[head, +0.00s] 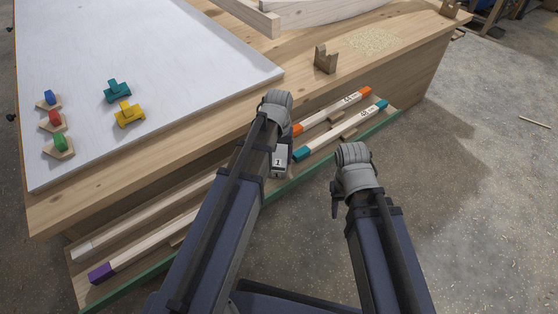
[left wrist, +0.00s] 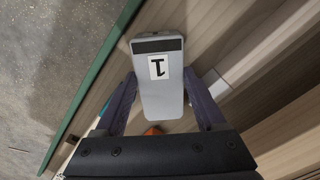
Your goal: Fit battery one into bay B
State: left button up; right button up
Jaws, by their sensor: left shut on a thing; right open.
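Battery one is a grey block with a white label reading 1. In the head view battery one (head: 278,162) is just right of my left forearm, over the low shelf at the bench front. In the left wrist view battery one (left wrist: 162,92) is between the two fingers of my left gripper (left wrist: 161,98), which is shut on it. In the head view the left gripper's fingers are mostly hidden by its own arm. My right gripper (head: 336,198) is open and empty, over the floor in front of the shelf. I cannot make out bay B in either view.
A green-edged shelf (head: 322,147) below the workbench top (head: 225,133) holds several pale bars with purple, orange or teal ends. A white board (head: 180,75) carries small coloured wooden pieces. A wooden block (head: 326,59) stands on the bench.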

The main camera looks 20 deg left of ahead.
aim_at(279, 159)
pick_arm(q)
grip_shut()
jog(key=shift+r, duration=0.1)
notch_tip(279, 159, up, 10)
jog(key=p, duration=1)
